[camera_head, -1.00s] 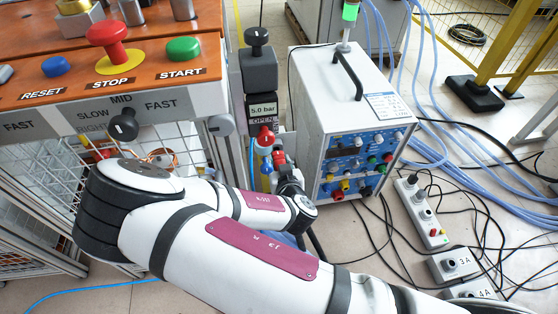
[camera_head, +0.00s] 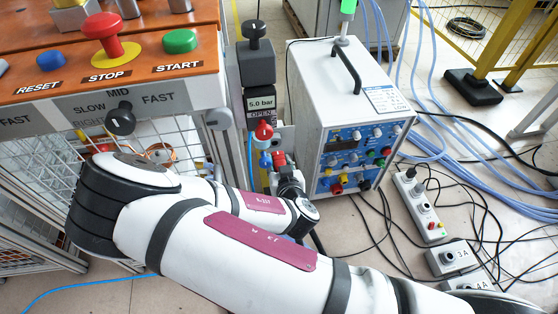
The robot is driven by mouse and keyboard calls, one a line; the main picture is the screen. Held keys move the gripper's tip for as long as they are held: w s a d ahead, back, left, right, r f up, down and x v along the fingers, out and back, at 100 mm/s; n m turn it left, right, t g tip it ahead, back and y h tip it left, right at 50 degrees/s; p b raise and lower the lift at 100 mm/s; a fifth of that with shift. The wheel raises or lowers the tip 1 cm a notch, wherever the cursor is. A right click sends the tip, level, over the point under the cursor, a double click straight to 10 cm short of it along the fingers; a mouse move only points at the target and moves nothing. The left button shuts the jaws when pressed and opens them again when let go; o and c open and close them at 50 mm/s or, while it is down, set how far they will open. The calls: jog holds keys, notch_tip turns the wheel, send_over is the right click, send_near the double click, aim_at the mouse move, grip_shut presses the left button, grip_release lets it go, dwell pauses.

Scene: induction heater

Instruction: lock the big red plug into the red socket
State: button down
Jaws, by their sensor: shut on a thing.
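My gripper (camera_head: 285,176) is small in view, beyond my white arm, between the gauge column and the white power unit. It is shut on a red piece (camera_head: 279,158), which looks like the big red plug; the fingers hide much of it. Just above and left, a red rounded fitting (camera_head: 264,131) sits below the gauge, with a blue part (camera_head: 265,160) under it. I cannot tell which fitting is the red socket, or whether the plug touches it.
The white power unit (camera_head: 330,95) with knobs and coloured terminals stands close right of my gripper. The gauge column (camera_head: 257,65) reads 5.0 bar. The orange control panel (camera_head: 150,65) is at left. Cables and a power strip (camera_head: 418,205) lie on the floor at right.

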jog(key=shift+s+d, duration=0.2)
jog(key=shift+s, duration=0.4)
jog(key=shift+s+d, duration=0.15)
jog(key=shift+s, duration=0.45)
